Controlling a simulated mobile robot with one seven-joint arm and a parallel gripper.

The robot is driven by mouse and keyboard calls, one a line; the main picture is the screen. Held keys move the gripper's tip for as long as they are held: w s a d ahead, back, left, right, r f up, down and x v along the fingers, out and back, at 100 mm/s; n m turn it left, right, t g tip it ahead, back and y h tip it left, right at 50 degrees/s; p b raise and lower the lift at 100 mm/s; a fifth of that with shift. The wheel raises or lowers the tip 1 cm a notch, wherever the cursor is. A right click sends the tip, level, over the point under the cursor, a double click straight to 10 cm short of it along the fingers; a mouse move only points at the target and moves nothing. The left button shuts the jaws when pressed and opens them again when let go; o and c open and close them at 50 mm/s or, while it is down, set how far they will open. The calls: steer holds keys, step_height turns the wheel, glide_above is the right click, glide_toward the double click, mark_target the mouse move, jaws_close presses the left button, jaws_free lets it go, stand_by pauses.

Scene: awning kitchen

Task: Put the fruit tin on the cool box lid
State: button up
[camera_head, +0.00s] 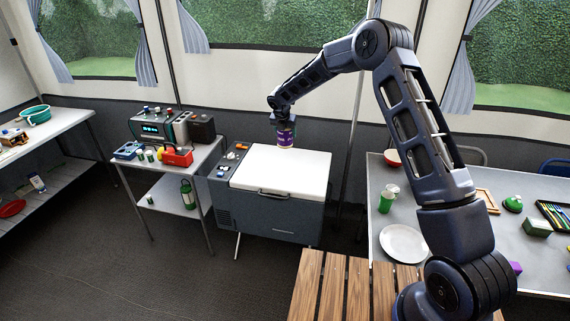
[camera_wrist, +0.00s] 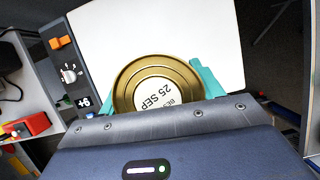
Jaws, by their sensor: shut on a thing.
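The fruit tin (camera_head: 285,140) has a purple label in the head view. In the wrist view its gold round end (camera_wrist: 150,72) faces the camera, with a white patch printed "25 SEP". My gripper (camera_head: 284,128) is shut on the tin, with a teal finger (camera_wrist: 207,80) at its right side and another partly seen at its left. The cool box lid (camera_head: 290,173) is white, flat and closed on the grey cool box. The tin is over the lid's back part in the head view. I cannot tell whether the tin touches the lid.
The lid is otherwise clear. The cool box's control panel (camera_head: 228,161) has an orange item and a knob at the left. A side table (camera_head: 200,160) with a red box (camera_head: 177,156) stands further left. A grey table (camera_head: 450,240) with a plate (camera_head: 404,243) and cups is at right.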

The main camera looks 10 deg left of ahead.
step_height(320, 180, down, 16)
steer(key=shift+f, duration=0.2)
stand_by(0.4)
steer(key=shift+f, duration=0.1)
steer(key=o, duration=1.3)
